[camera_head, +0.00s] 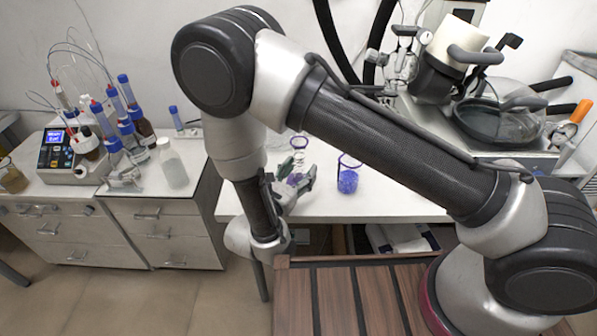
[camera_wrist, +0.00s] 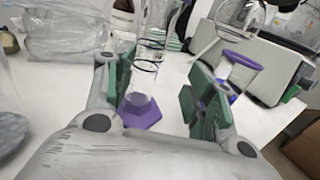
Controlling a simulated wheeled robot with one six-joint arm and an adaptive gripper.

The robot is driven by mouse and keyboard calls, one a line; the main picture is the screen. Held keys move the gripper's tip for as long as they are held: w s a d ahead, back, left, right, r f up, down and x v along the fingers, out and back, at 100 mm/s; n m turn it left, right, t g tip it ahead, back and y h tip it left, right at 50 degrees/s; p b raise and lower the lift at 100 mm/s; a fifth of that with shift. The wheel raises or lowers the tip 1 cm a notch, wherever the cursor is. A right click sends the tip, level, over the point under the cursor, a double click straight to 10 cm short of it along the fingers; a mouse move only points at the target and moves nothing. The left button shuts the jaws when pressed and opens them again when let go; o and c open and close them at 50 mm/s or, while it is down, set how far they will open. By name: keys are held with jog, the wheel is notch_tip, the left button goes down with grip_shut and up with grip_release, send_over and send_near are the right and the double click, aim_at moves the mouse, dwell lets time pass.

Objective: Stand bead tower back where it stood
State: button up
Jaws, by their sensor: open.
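A clear upright cylinder with dark rings and a purple six-sided foot (camera_wrist: 140,113) stands on the white table between my fingers in the wrist view; its upper part also shows in the head view (camera_head: 299,144). My gripper (camera_head: 297,174) is open around it, its green finger pads (camera_wrist: 162,88) apart, with a gap visible at the right. A glass vessel of blue beads (camera_head: 347,181) with a purple rim stands just right of my gripper; its rim also shows in the wrist view (camera_wrist: 243,60), partly behind the right finger. I cannot tell which of these is the bead tower.
The titrator (camera_head: 56,150) with several blue-capped tubes stands on the left cabinet, beside a white bottle (camera_head: 172,165). A grey machine (camera_wrist: 275,70) stands behind the bead vessel. A crumpled clear bag (camera_wrist: 65,32) lies at the back left.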

jog(key=shift+n+t+y, duration=0.4)
jog(key=shift+n+y, duration=0.2)
jog(key=shift+y, duration=0.2)
jog(key=s+a, duration=0.2)
jog(key=a, duration=0.1)
jog(key=shift+s+a+f, duration=0.1)
jog(key=shift+s+a, duration=0.1)
jog(key=shift+s, duration=0.2)
jog(key=shift+w+a, duration=0.15)
jog(key=shift+w, duration=0.25)
jog(key=shift+w+a, duration=0.15)
jog(key=shift+w, duration=0.05)
jog(key=shift+w+r, duration=0.4)
jog(key=shift+w, duration=0.4)
jog(key=shift+a+r, duration=0.1)
jog(key=shift+a, duration=0.05)
notch_tip(320, 180, up, 8)
dwell(0.4)
